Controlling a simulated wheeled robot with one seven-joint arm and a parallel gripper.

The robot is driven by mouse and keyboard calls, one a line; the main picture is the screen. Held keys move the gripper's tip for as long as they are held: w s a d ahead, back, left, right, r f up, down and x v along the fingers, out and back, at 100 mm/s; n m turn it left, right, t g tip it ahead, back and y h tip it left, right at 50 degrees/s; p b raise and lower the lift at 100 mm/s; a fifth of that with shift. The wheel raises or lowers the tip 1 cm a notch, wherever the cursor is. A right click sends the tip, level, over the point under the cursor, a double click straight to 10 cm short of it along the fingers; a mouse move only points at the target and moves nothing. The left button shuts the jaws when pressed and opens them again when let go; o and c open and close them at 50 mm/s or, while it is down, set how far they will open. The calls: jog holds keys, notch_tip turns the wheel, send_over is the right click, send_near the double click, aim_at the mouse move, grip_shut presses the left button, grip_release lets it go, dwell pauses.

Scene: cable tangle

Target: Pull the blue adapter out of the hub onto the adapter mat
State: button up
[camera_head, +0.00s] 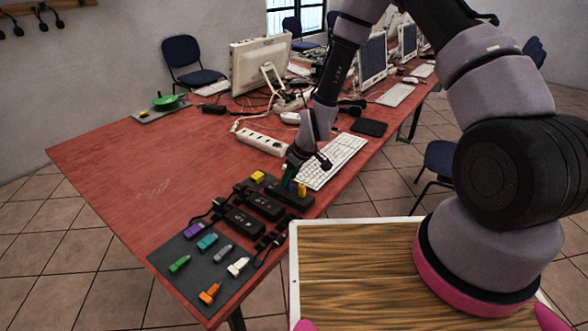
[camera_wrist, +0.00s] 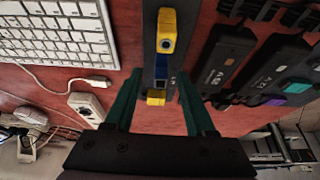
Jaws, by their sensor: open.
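My gripper (camera_head: 289,182) is lowered over the black hub (camera_head: 297,200), in line with it. In the wrist view my gripper (camera_wrist: 159,72) is open, with one green finger on either side of the hub (camera_wrist: 149,45). The blue adapter (camera_wrist: 161,61) shows on the hub between the fingertips, with a visible gap on each side. In the head view it is mostly hidden by my gripper. A yellow adapter (camera_wrist: 166,30) stands on the hub beside the blue one. The dark adapter mat (camera_head: 188,286) lies at the table's near corner.
Another yellow piece (camera_wrist: 156,97) is at the other side of the blue adapter. The mat holds purple, teal, grey, green, white and orange adapters (camera_head: 210,293). Black cabled boxes (camera_head: 245,221) lie between mat and hub. A white keyboard (camera_head: 333,160) and power strip (camera_head: 262,142) are near.

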jog(key=shift+w+a+f, duration=0.1)
jog(key=shift+a+f, duration=0.15)
jog(key=shift+f, duration=0.35)
grip_shut()
jog(key=shift+r, duration=0.1)
jog(key=shift+r, duration=1.45)
jog(key=c, duration=0.8)
grip_release()
grip_shut()
